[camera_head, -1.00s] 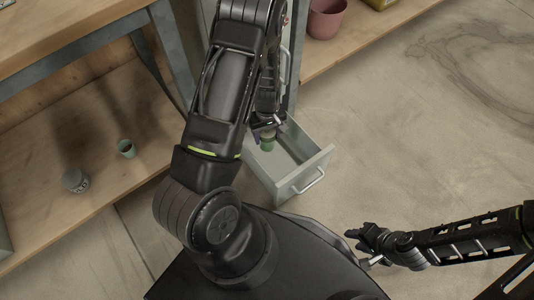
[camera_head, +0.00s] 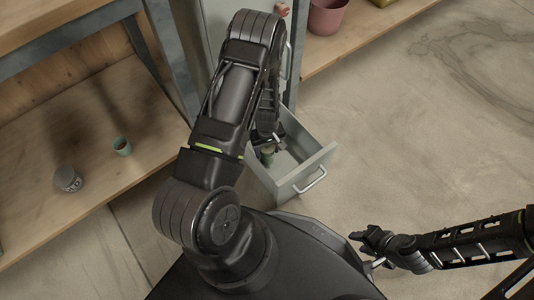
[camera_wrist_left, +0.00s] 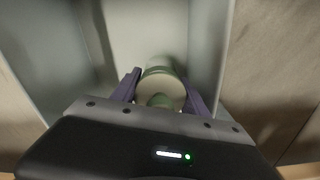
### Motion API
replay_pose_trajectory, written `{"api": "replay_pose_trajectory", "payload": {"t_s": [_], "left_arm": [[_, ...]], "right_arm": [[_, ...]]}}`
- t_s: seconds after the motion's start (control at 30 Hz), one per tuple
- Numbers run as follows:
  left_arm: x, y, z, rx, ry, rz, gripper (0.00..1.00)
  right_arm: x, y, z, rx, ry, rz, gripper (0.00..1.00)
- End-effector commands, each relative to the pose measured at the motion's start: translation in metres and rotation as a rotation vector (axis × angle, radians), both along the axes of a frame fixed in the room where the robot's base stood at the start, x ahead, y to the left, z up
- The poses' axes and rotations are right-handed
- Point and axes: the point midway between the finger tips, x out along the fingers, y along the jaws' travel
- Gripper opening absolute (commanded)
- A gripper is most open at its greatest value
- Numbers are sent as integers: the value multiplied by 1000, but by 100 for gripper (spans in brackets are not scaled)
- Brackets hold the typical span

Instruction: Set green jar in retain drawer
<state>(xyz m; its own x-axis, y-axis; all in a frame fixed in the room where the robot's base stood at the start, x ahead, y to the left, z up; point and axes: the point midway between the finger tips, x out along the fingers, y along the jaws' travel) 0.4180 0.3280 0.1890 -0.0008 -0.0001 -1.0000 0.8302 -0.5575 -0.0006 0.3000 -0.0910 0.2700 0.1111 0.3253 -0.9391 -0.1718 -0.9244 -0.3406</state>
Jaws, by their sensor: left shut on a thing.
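The open retain drawer (camera_head: 313,168) is pale grey with a bar handle at its front and shows in the middle of the head view. My left gripper (camera_head: 266,150) is down at the drawer's left part. In the left wrist view, my left gripper (camera_wrist_left: 162,92) is shut around the green jar (camera_wrist_left: 163,75), with one finger on each side, and the drawer walls (camera_wrist_left: 215,50) stand around it. In the head view the arm partly hides the jar. Whether the jar touches the drawer floor cannot be told. My right gripper (camera_head: 364,250) is at the lower right, away from the drawer; its finger state is unclear.
A pink pot (camera_head: 326,17) stands on another shelf at the top. The concrete floor right of the drawer is clear.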

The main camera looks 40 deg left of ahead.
Motion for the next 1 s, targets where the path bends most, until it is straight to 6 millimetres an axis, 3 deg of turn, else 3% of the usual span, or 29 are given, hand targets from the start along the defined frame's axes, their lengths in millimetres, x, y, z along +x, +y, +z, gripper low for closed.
{"api": "replay_pose_trajectory", "payload": {"t_s": [0.03,0.13,0.57,0.6,0.7,1.0], "left_arm": [[-1,0,-13,-1,3,0,3],[0,0,-25,0,0,0,3],[0,0,-30,-1,-1,0,3],[0,0,-30,0,0,0,54],[0,0,-29,0,0,0,61],[0,0,-27,0,0,0,61]], "right_arm": [[1,0,-8,0,-2,-1,36],[2,0,-12,-1,-4,-3,36],[2,0,-15,-1,-6,-3,36],[2,0,-15,-1,-6,-3,36],[2,0,-14,-1,-6,-3,36],[2,0,-12,-1,-5,-3,36]]}}
